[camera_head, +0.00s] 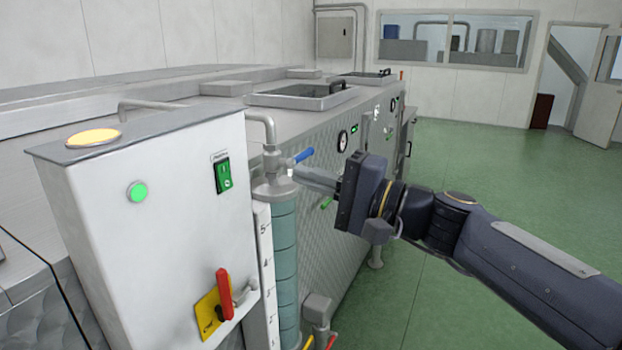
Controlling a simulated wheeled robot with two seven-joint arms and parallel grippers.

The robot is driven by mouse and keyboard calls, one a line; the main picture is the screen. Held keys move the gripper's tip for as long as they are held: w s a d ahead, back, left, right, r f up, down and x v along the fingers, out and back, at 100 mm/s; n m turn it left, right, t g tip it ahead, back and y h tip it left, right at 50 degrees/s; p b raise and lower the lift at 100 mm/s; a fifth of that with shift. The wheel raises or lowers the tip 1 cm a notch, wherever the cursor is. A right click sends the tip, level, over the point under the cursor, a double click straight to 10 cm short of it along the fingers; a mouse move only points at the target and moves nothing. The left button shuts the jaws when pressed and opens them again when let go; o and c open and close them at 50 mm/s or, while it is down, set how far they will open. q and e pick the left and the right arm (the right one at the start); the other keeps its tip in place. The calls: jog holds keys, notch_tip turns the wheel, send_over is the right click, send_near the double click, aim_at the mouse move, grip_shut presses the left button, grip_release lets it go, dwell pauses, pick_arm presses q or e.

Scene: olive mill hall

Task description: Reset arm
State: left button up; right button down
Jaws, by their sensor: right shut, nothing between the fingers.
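My right arm comes in from the lower right and reaches left across the picture. My right gripper (312,178) is shut with nothing between its fingers. Its fingertips are close beside the blue valve handle (303,155) at the top of the sight-glass column (285,245); I cannot tell whether they touch it. My left gripper is not in view.
A white control box (165,220) with a green lamp (137,191), a green switch (223,174) and a red handle (223,290) stands at the left. The long steel machine (235,115) runs behind it. Green floor (470,165) is clear at the right.

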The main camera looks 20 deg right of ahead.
dwell(0.3)
jog(key=s+f+n+g+h, duration=0.2)
jog(key=s+f, duration=0.4)
jog(key=f, duration=0.4)
jog(key=s+f+n+g+h, duration=0.3)
jog(key=s+f, duration=0.4)
jog(key=f, duration=0.3)
jog(key=s+a+f+n+g+h, duration=0.1)
jog(key=s+f+n+g+h, duration=0.2)
jog(key=s+f, duration=0.4)
notch_tip(320, 180, down, 3)
jog(key=shift+f+n+g, duration=0.1)
jog(key=shift+n+g, duration=0.3)
jog(key=shift+g, duration=0.4)
